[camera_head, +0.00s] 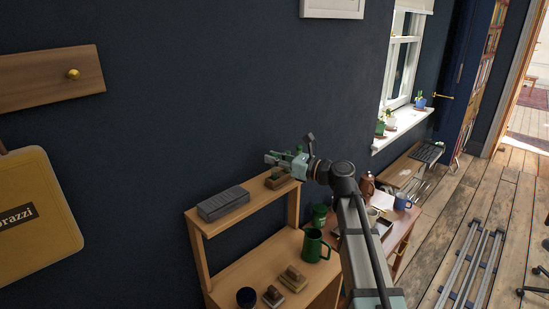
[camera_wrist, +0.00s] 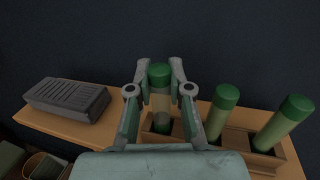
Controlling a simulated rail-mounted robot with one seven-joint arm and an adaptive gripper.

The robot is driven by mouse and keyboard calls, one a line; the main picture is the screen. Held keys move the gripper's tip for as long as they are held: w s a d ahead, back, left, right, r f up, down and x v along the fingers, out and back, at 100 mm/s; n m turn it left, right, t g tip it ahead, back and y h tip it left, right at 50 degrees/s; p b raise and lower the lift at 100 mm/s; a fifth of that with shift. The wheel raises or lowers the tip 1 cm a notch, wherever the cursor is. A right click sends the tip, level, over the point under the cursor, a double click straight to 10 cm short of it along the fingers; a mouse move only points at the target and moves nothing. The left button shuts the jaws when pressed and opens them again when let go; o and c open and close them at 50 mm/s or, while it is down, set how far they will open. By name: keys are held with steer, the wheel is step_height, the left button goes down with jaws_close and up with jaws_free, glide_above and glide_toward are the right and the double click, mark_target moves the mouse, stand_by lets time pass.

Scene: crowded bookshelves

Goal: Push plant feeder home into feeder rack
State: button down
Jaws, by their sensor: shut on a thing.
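A plant feeder (camera_wrist: 160,78) with a green cap and paler body stands between the fingers of my gripper (camera_wrist: 159,68) in the wrist view. My gripper is shut on it. Its lower end is at an opening of the wooden feeder rack (camera_wrist: 268,160); how deep it sits cannot be told. Two more green feeders, one in the middle (camera_wrist: 222,112) and one at the right (camera_wrist: 284,123), stand in the same rack and look tilted in this view. In the head view my gripper (camera_head: 284,160) is above the rack (camera_head: 278,182) at the shelf's right end.
A dark grey ribbed box (camera_wrist: 66,97) lies left of the rack on the wooden shelf (camera_wrist: 105,127). The dark wall (camera_head: 190,110) is close behind. A green mug (camera_head: 314,245) and small wooden items stand on the lower shelf. Shelf between box and rack is clear.

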steer(key=shift+f, duration=0.7)
steer(key=c, duration=1)
jaws_free()
steer(key=v, duration=1.2)
steer(key=shift+r, duration=0.1)
